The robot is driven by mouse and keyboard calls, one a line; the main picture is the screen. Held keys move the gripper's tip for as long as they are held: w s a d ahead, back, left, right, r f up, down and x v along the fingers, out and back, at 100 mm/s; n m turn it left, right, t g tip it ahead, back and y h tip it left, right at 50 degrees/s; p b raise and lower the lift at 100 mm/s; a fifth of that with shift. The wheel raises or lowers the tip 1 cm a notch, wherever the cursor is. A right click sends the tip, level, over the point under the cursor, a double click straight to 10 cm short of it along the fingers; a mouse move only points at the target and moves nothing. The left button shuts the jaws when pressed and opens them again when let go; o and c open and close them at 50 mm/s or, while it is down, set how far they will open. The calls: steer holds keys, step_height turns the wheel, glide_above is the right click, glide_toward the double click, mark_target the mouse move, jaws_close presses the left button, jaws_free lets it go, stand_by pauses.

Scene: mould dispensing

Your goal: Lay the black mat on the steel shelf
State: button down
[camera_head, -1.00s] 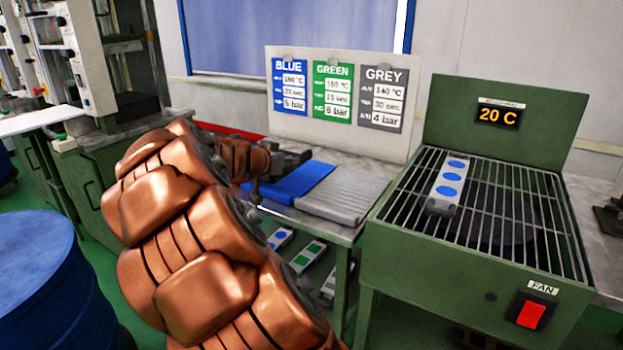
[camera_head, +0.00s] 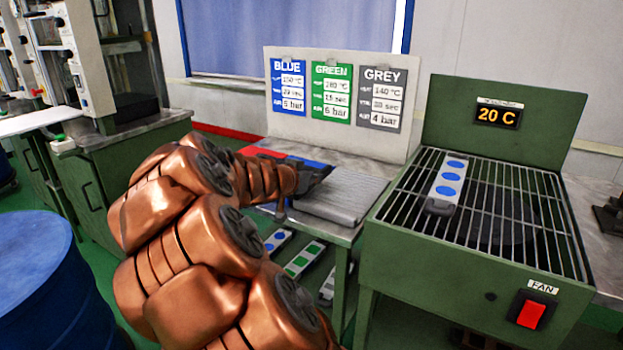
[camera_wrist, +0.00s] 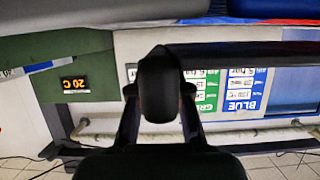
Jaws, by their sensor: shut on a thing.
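My gripper (camera_head: 318,172) is over the steel shelf (camera_head: 352,155), near the grey mat and the blue mat lying there. In the wrist view my gripper (camera_wrist: 158,105) is shut on a dark, rounded end that looks like part of the black mat. The black mat (camera_wrist: 245,55) stretches from there to the right of that view as a dark band, held up. In the head view my arm hides most of it. The wrist view is upside down, with the shelf's blue and red mats at its top right.
The grey mat (camera_head: 345,193) lies at the shelf's right end. A sign board (camera_head: 338,95) stands behind. Right is a green cooling unit (camera_head: 480,270) with a mould (camera_head: 447,185) on its grille. Several moulds lie below the shelf. A blue drum (camera_head: 45,270) is at left.

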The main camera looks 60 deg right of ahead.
steer(key=shift+f+b, duration=0.6)
steer(key=shift+b, duration=0.5)
steer(key=c, duration=1.1)
jaws_free()
steer(key=shift+r, duration=0.1)
steer(key=shift+r+p, duration=0.75)
steer(key=shift+p, duration=0.5)
steer(key=v, duration=1.2)
steer(key=shift+w+f, duration=0.1)
steer(key=shift+f, duration=0.05)
